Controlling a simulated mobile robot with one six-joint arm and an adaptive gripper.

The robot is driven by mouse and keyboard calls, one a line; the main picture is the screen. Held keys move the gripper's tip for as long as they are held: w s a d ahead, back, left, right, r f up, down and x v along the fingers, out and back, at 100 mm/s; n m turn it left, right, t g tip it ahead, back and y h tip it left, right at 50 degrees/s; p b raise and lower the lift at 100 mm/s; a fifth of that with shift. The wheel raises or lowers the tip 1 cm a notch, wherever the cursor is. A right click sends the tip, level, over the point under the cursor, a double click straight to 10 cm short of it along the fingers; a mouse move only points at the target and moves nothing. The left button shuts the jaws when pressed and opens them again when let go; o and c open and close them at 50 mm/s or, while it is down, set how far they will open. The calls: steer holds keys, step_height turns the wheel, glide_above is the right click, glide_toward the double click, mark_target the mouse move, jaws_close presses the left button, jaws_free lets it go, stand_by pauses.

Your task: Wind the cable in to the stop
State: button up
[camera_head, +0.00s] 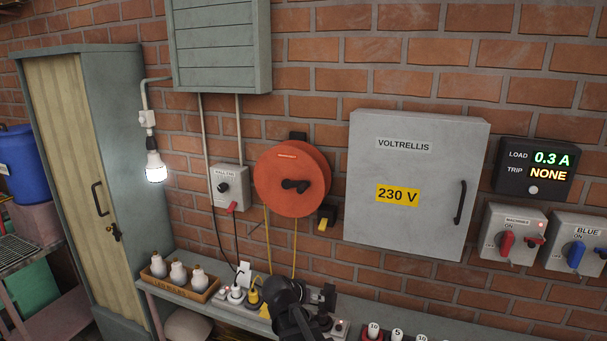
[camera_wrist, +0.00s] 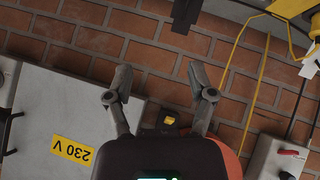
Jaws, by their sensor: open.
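An orange cable reel (camera_head: 273,185) with a black crank handle (camera_head: 296,186) hangs on the brick wall. Two strands of yellow cable (camera_head: 294,250) hang below it to the bench. A black block with a yellow tab (camera_head: 322,224) is at its lower right; I cannot tell if it is the stop. My gripper (camera_head: 288,291) is low in front of the bench, below the reel and apart from it. In the wrist view, which is upside down, my gripper (camera_wrist: 160,72) is open and empty; the reel (camera_wrist: 233,163) is partly hidden behind it, and yellow cable (camera_wrist: 229,72) shows.
A grey 230 V cabinet (camera_head: 410,230) is right of the reel, and a switch box (camera_head: 230,185) is left. The bench (camera_head: 190,302) below holds plugs, sockets and a tray of bulbs (camera_head: 178,287). A lit lamp (camera_head: 155,167) hangs at left. Wall switches (camera_head: 514,235) are at right.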

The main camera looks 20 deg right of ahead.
steer(key=w+r+m+t+h+p, duration=0.3)
steer(key=w+r+p, duration=0.35)
steer(key=r, duration=0.75)
steer(key=n+t+p, duration=0.1)
steer(key=t+p, duration=0.3)
steer(key=t, duration=0.2)
glide_toward(304, 187)
steer(key=a+f, duration=0.1)
steer(key=a, duration=0.1)
steer(key=shift+s+f+h, duration=0.1)
steer(key=shift+s+h, duration=0.2)
steer(key=shift+s, duration=0.05)
steer(key=shift+w, duration=0.1)
steer(key=x, duration=1.3)
steer(key=shift+w+d, duration=0.2)
steer(key=shift+d, duration=0.05)
jaws_close()
